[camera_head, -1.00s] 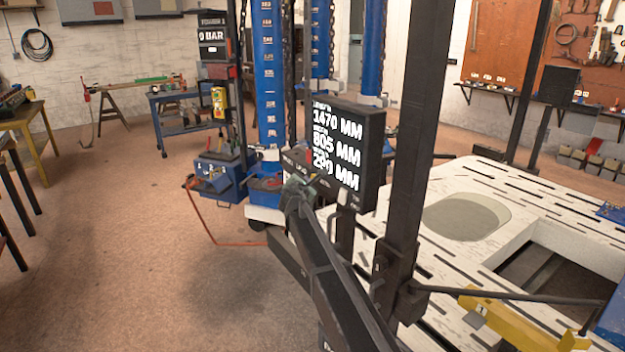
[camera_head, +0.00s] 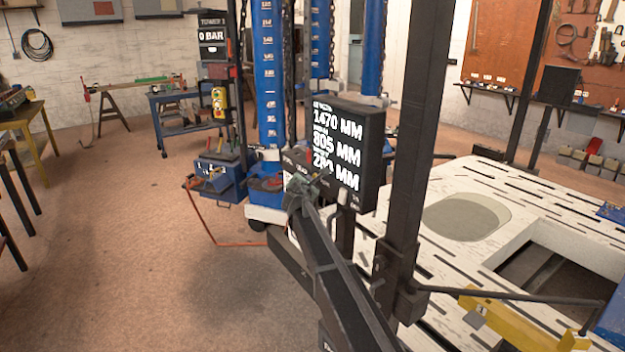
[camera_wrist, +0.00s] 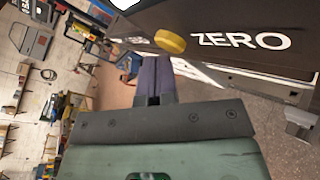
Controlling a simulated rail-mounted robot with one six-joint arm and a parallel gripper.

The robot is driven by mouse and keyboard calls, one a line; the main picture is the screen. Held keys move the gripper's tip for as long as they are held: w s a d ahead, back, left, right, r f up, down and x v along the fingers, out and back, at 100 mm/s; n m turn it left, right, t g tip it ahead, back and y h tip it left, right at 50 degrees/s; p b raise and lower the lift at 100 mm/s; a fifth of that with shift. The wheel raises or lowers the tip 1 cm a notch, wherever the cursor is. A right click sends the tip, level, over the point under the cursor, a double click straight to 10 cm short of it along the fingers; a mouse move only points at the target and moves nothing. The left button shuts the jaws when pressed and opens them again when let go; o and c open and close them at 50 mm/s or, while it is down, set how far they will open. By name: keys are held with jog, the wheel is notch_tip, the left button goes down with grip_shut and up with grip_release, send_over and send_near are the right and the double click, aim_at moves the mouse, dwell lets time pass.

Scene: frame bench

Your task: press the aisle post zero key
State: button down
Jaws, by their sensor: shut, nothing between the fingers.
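The zero key is a round yellow button (camera_wrist: 171,41) beside the white word ZERO on a dark panel (camera_wrist: 228,18) at the top of the wrist view. My gripper (camera_wrist: 154,68) is shut and empty, its fingertips just below the key in that view. I cannot tell whether they touch it. In the head view my gripper (camera_head: 315,181) is at the lower left of the black aisle post display (camera_head: 369,150), which reads 1470 MM, 805 MM and a third line partly covered. The key cannot be made out in the head view.
A dark upright (camera_head: 412,150) stands right of the display, beside a white slotted frame bench (camera_head: 530,205). Blue lift columns (camera_head: 268,75) and a blue tool cart (camera_head: 220,180) are behind. The floor (camera_head: 130,260) at left is clear.

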jog(key=shift+s+a, duration=0.55)
jog(key=shift+a, duration=0.15)
jog(key=s+a, duration=0.1)
jog(key=a, duration=0.1)
jog(key=s+a, duration=0.2)
dwell(0.6)
dwell(0.4)
